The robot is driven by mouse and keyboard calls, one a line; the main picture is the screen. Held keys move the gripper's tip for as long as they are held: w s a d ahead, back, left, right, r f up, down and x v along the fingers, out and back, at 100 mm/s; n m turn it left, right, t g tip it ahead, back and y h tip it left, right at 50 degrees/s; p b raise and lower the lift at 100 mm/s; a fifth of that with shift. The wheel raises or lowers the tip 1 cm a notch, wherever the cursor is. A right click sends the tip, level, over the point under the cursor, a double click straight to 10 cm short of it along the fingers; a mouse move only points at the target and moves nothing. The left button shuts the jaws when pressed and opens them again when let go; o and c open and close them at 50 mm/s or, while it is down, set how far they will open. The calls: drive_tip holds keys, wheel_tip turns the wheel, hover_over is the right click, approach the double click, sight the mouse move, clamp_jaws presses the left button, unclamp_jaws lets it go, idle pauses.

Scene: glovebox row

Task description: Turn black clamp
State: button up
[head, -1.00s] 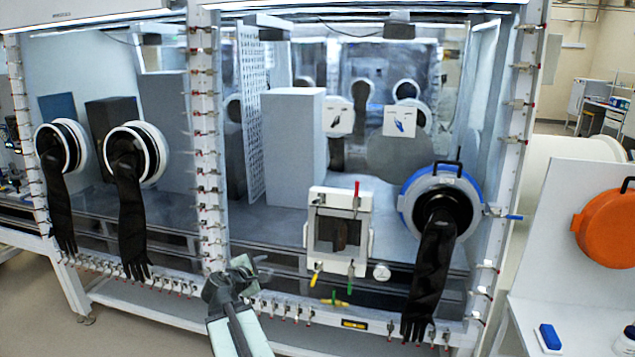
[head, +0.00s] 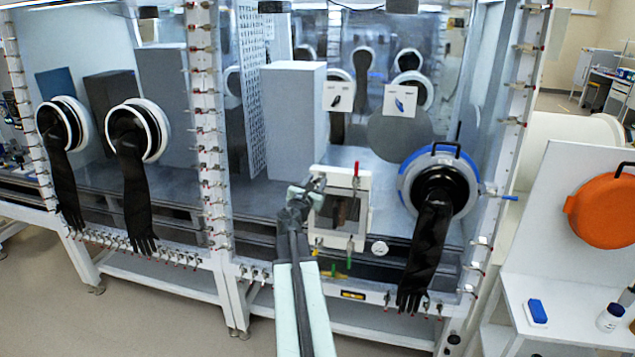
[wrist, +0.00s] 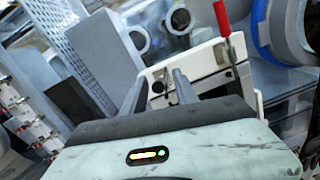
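A white-framed hatch (head: 364,205) sits on the front of the glovebox, with a red-handled clamp (head: 356,172) at its upper right. A small dark part (wrist: 158,87), which looks like the black clamp, shows on the white frame in the wrist view, between my fingers in the picture. I cannot tell the clamp's angle.
A green-handled clamp (head: 350,244) is at the hatch's lower right. A blue round port (head: 407,188) with a hanging black glove (head: 424,255) is to the right. Two gloved ports are at left. A side table holds a blue box (head: 538,311) and a white bottle (head: 610,317).

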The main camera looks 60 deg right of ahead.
drive_tip(key=shift+w+d, duration=0.1)
drive_tip(key=shift+d, duration=0.25)
drive_tip(key=shift+a, duration=0.1)
clamp_jaws()
idle(1.1)
